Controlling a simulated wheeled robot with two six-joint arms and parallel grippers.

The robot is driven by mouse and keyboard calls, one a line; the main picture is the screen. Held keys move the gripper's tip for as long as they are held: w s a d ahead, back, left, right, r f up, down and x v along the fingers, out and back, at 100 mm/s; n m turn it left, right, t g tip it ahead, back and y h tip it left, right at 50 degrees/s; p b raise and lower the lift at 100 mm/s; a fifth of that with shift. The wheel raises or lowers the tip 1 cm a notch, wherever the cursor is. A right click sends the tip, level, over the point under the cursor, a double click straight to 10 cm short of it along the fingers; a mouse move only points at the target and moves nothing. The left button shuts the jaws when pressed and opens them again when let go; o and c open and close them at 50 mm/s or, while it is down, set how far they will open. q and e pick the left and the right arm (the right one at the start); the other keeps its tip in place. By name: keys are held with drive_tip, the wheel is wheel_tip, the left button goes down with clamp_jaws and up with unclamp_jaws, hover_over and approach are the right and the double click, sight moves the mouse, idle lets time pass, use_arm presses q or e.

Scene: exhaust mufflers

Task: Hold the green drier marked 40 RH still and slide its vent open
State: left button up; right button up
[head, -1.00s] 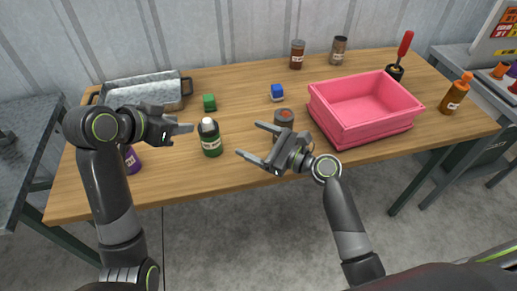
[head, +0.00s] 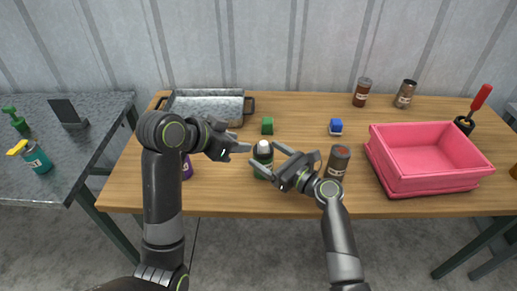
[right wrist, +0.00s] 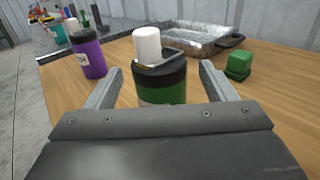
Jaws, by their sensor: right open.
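The green drier (head: 263,157) stands upright on the table, dark green with a black top and a white cylindrical cap. In the right wrist view the drier (right wrist: 162,92) stands between the fingers of my right gripper (right wrist: 157,85), which is open, with gaps visible on both sides. In the head view my right gripper (head: 280,163) reaches the drier from the right and partly covers it. The drier's marking cannot be read. My left gripper (head: 245,149) is just left of the drier, apart from it; its finger opening is unclear.
A purple bottle (head: 187,167) is partly behind my left arm. A metal tray (head: 208,106), green block (head: 267,126) and blue block (head: 336,127) lie behind.

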sight(258, 149)
drive_tip(key=shift+x, duration=2.1)
drive_tip(key=c, duration=1.1)
